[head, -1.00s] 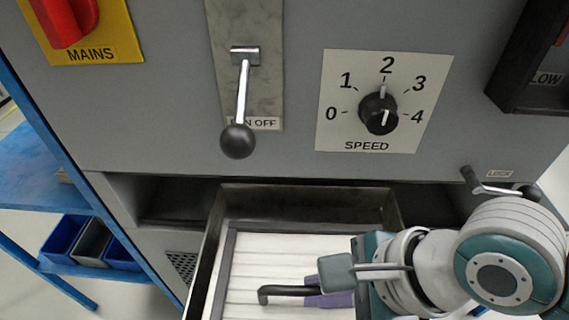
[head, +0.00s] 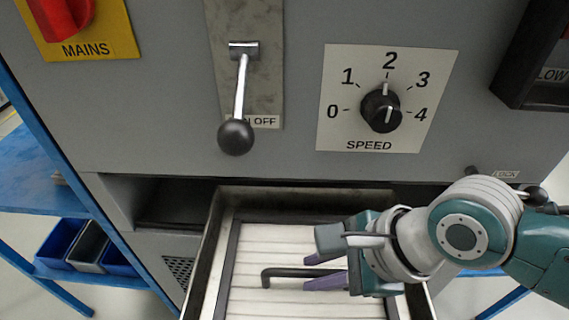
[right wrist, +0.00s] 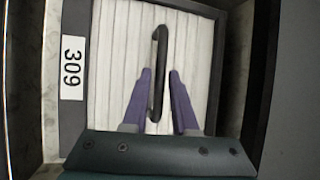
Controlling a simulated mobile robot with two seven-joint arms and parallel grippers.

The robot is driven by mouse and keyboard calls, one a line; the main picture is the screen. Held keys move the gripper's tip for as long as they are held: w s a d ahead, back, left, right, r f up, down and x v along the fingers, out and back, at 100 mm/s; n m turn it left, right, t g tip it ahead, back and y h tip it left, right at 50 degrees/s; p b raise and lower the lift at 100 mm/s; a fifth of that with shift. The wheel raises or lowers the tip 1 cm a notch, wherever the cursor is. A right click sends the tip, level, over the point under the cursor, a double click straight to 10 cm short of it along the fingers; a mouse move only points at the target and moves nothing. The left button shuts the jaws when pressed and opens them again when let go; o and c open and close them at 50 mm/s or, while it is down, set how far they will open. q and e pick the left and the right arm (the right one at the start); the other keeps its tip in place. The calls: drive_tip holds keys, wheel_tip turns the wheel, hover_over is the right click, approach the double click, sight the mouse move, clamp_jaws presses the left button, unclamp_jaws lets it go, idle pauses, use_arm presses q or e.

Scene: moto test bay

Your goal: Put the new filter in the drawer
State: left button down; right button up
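The filter (head: 262,238), white and pleated with a dark frame and a black bar handle (head: 283,272), lies inside the walls of the pulled-out metal drawer (head: 305,200). Whether it sits fully on the drawer floor I cannot tell. The right wrist view shows the filter (right wrist: 103,60) with a label reading 309 and the handle (right wrist: 158,60). My right gripper (head: 318,271) is over the filter. Its two purple fingers stand apart on either side of the handle, with gaps showing. My left gripper is in neither current view.
The grey machine front above the drawer carries a black-knobbed lever (head: 236,136), a speed dial (head: 381,108) and a red mains switch (head: 62,14). A small knobbed lock handle (head: 534,195) is at the right. Blue bins (head: 63,243) stand on a blue rack at the left.

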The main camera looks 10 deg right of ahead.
drive_tip(key=shift+o, duration=1.4)
drive_tip(key=shift+r, duration=0.1)
drive_tip(key=shift+s+d+r, duration=0.1)
drive_tip(key=shift+s+r, duration=0.05)
drive_tip(key=shift+r, duration=0.2)
drive_tip(key=s+d+r+n+h+p, duration=0.2)
drive_tip(key=s+d+r+n, duration=0.2)
drive_tip(key=n, duration=0.7)
drive_tip(key=s+d+r+n+h+p, duration=0.2)
drive_tip(key=s+d+r+n, duration=0.2)
drive_tip(key=s+r+n, duration=0.5)
drive_tip(key=shift+s+r+n+g+h, duration=0.2)
drive_tip(key=shift+s+n+g+h, duration=0.15)
drive_tip(key=shift+n, duration=0.85)
drive_tip(key=shift+w+a, duration=0.1)
